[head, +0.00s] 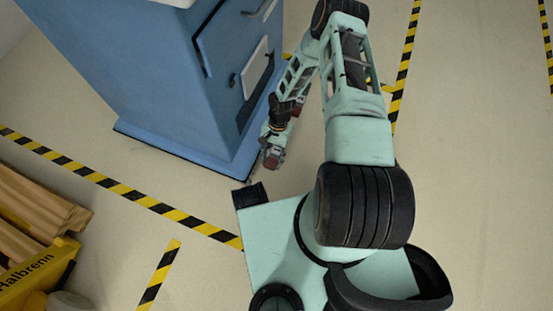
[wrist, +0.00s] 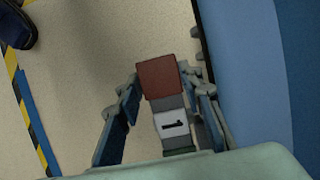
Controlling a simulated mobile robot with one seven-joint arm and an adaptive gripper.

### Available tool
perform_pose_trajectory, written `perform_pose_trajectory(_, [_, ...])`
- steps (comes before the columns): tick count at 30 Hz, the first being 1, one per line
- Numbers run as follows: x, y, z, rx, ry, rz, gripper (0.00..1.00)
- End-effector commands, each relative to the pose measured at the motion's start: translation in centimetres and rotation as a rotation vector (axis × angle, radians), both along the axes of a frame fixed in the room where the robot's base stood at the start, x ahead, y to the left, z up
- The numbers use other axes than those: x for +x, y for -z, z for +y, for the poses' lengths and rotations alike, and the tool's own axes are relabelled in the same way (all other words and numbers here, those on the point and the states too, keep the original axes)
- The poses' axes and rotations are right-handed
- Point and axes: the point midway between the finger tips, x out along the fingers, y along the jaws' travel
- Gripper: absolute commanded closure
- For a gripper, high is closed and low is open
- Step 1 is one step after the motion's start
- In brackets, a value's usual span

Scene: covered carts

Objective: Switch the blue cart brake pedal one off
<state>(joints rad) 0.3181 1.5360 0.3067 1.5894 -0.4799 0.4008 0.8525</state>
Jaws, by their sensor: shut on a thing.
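The blue cart (head: 160,75) stands at the upper left in the head view, and its blue side (wrist: 250,70) fills the right of the wrist view. Brake pedal one (wrist: 160,78) is in the middle of the wrist view, with a brown-red pad and a white label marked "1". My gripper (wrist: 165,92) has one finger on each side of the pedal and is shut on it. In the head view my gripper (head: 271,157) is low beside the cart's right lower edge. The pedal's base is partly hidden by the gripper.
Yellow-black tape (head: 120,197) runs along the pale floor. A dark blue shape (wrist: 18,27), perhaps a shoe, is at the wrist view's corner. The floor right of my arm is clear.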

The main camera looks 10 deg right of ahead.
Motion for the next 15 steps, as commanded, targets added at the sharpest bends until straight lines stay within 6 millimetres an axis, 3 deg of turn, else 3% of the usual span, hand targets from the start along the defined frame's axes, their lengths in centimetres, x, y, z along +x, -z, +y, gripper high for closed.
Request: perform_pose_trajectory(15, [0.06,-0.56,0.15,0.063,0.001,0.086,1.00])
